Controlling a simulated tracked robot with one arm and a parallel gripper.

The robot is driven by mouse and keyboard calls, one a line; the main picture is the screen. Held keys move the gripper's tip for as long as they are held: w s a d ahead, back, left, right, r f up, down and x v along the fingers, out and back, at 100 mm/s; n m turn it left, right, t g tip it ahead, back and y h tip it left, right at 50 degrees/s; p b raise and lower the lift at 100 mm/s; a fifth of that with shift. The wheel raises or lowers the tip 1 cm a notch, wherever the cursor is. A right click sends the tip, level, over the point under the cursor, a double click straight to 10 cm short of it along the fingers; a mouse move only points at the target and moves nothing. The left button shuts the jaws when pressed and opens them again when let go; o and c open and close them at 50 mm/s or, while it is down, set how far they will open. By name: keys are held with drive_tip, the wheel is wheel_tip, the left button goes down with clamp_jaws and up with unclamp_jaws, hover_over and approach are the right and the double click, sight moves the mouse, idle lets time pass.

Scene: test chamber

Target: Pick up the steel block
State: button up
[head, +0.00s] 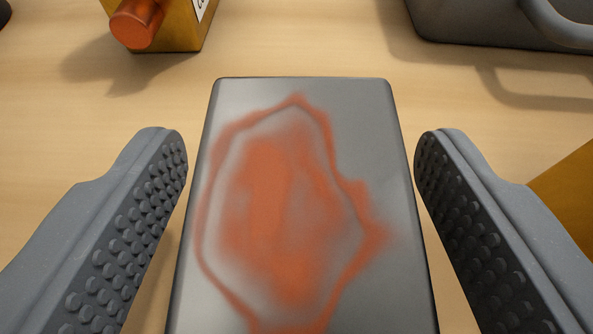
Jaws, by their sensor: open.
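The steel block (368,130) is a grey slab with an orange-red, rust-like stain on its upper face. It lies in the middle of the head view on a light wooden surface, and its near end runs out of the bottom of the picture. My gripper (301,160) is open, with one dark studded finger on each side of the block. A narrow gap shows between the block and each fingertip. Nothing is held.
A yellow container (180,30) with an orange-red cap stands at the upper left. A dark grey case (470,22) with a handle is at the upper right. A yellow object (570,195) is partly hidden behind the right finger. Bare wooden surface (300,40) lies beyond the block.

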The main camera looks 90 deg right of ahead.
drive_tip(key=c, duration=1.2)
drive_tip(key=shift+r, duration=0.15)
